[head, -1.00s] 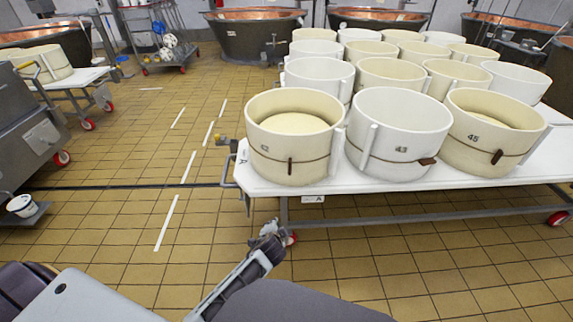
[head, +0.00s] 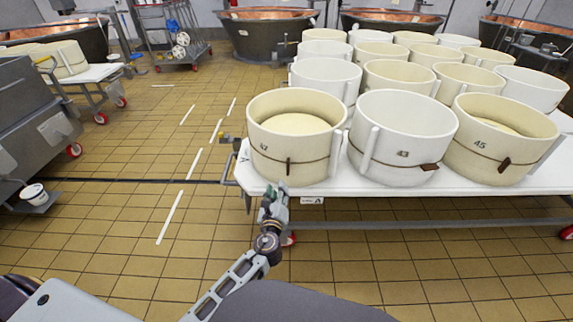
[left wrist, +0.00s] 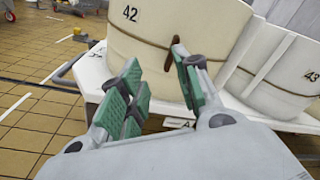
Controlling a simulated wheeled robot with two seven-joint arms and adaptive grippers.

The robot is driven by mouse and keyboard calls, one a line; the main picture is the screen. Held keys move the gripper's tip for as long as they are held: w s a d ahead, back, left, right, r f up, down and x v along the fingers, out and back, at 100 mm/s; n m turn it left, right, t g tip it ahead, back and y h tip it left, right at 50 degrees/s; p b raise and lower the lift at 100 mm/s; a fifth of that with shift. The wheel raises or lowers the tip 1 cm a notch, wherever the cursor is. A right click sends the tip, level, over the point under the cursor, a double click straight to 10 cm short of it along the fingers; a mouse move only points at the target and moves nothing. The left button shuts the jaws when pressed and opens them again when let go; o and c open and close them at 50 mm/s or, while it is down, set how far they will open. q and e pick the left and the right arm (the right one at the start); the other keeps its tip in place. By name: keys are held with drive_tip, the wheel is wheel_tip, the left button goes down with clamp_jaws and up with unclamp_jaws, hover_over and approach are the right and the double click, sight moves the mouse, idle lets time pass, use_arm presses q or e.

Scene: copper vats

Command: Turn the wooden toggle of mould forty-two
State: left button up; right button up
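Mould forty-two (head: 312,150) is a cream tub at the near left corner of a white table (head: 400,193), with "42" on its wall. Its wooden toggle (head: 289,166) is a small dark upright piece on the cord around the wall. In the left wrist view the mould (left wrist: 150,45) fills the upper middle, and the toggle (left wrist: 172,50) stands roughly upright, partly hidden by a finger. My left gripper (head: 275,193) is below the toggle, by the table's front edge. Its green-padded fingers (left wrist: 160,85) are apart, with nothing between them. My right gripper is not in view.
Mould 43 (head: 400,130) stands close at the right, mould 45 (head: 500,145) beyond it, with several more tubs behind. A metal handle (head: 228,168) sticks out at the table's left end. The tiled floor (head: 120,225) at the left is mostly clear.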

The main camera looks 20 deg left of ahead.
use_arm(q)
drive_tip(key=m, duration=0.2)
drive_tip(key=d+m, duration=0.1)
drive_tip(key=m, duration=0.2)
drive_tip(key=r+m+h, duration=0.1)
drive_tip(key=m, duration=0.1)
drive_tip(key=shift+w+d+t, duration=0.2)
drive_tip(key=shift+d+t, duration=0.1)
drive_tip(key=shift+t, duration=0.1)
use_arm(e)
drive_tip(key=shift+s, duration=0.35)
use_arm(q)
drive_tip(key=shift+w, duration=0.15)
